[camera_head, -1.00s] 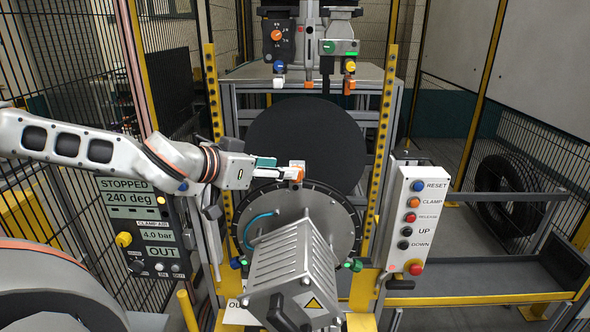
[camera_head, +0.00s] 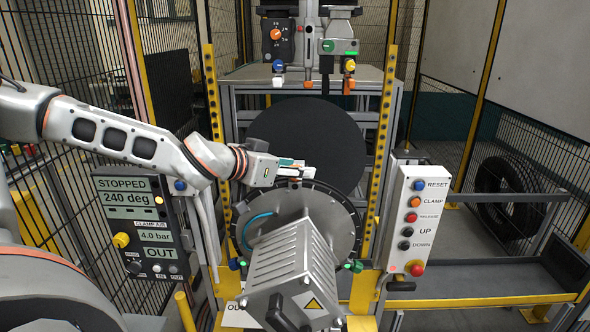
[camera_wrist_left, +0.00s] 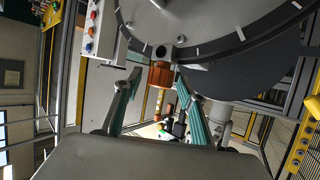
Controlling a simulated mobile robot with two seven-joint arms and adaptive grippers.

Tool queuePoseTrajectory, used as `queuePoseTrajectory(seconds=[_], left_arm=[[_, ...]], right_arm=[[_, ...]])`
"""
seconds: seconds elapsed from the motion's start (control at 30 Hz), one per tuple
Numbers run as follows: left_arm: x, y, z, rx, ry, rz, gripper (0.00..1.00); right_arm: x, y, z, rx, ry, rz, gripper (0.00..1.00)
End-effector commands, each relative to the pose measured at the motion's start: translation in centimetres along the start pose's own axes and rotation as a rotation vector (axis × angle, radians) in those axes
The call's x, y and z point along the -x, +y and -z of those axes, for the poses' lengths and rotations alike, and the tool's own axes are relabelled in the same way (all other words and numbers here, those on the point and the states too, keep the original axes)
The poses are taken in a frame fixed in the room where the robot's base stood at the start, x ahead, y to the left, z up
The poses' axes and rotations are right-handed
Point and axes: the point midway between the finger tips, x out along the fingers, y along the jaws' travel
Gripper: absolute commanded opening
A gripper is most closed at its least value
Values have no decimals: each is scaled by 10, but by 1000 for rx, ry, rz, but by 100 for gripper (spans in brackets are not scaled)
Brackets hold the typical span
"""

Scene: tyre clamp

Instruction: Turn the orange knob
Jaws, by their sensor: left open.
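The orange knob (camera_wrist_left: 160,75) shows in the left wrist view at the rim of the large grey disc (camera_wrist_left: 190,25), on a small metal bracket. My left gripper (camera_wrist_left: 158,84) is open, its two teal-padded fingers on either side of the knob with gaps between. In the head view my left gripper (camera_head: 297,170) reaches in from the left to the top of the grey disc (camera_head: 330,212), and its fingers hide most of the knob. Another orange knob (camera_head: 276,34) sits on a dark dial panel at the top. My right gripper is not in view.
A display panel (camera_head: 140,225) reading STOPPED, 240 deg, 4.0 bar and OUT stands at left. A white button box (camera_head: 411,220) stands at right. A grey ribbed housing (camera_head: 290,262) is in front of the disc. Yellow posts (camera_head: 212,130) flank the machine.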

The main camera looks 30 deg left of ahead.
Motion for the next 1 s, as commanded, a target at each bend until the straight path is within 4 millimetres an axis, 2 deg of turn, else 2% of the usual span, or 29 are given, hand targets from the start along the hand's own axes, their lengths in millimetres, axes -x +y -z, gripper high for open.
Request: queuePoseTrajectory(seconds=[0.3, 0.33, 0.47, 0.77, 1.0], left_arm=[[-1, 0, 0, 1, 0, -1, 41], [-1, 0, 0, 1, 0, -1, 35], [-1, 0, 0, 1, 0, -1, 2], [-1, 0, 0, -3, 0, -13, 2], [-1, -1, 1, -32, 2, -90, 2]], right_arm=[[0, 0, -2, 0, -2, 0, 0], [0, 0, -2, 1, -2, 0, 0], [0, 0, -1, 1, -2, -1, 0], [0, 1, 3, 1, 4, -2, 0], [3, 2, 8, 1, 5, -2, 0]])
